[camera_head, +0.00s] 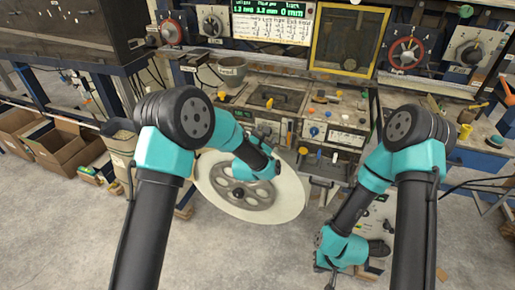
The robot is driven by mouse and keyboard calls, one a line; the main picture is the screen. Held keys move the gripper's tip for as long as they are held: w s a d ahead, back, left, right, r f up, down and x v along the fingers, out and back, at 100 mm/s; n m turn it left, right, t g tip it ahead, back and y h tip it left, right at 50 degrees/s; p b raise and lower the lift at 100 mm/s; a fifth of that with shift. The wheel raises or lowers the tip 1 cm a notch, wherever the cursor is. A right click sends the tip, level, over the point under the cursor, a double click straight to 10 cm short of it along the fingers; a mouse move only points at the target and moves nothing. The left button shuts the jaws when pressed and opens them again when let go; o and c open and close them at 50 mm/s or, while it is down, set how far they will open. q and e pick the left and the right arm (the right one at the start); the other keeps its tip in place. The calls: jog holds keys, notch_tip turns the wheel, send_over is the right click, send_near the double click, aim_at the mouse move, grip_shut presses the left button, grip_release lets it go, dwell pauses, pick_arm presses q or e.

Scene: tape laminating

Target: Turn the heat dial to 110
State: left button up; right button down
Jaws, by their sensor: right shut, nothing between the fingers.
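Several round dials are on the back panels. One has a red rim and a red pointer (404,52) at the upper right, with a pale-faced dial (467,52) beside it. Two more are at the upper left: a red knob (171,31) and a grey knob (213,21). Their labels are too small to read, so I cannot tell which is the heat dial or its setting. My right gripper (328,278) is low at the bottom centre, shut and empty, far from the dials. My left wrist is over a large white disc (290,197); its fingers are not clear.
A green-lit display (270,9) and a yellow-framed window (346,40) are at the back. A bowl (232,70) and a cluttered control bench (335,105) stand below. Cardboard boxes (62,148) are on the floor at left. Tools lie on the right bench.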

pick_arm(q)
jog(key=v, duration=1.7)
jog(key=s+a+f+m+g+y, duration=0.1)
jog(key=s+a+f+m+g, duration=0.25)
jog(key=a+f+m, duration=0.4)
jog(key=s+a+f+m+g+y, duration=0.15)
jog(key=a+f+m+g, duration=0.25)
jog(key=f, duration=0.6)
jog(key=s+a+f+m+g, duration=0.4)
jog(key=s+f+m, duration=0.1)
jog(key=s, duration=0.3)
jog(key=s+a+f+m+g, duration=0.4)
jog(key=s+m, duration=0.3)
jog(key=s, duration=0.2)
jog(key=shift+s+a+f, duration=0.15)
jog(key=shift+a+f, duration=0.5)
jog(key=shift+a, duration=0.05)
jog(key=shift+m+g, duration=0.25)
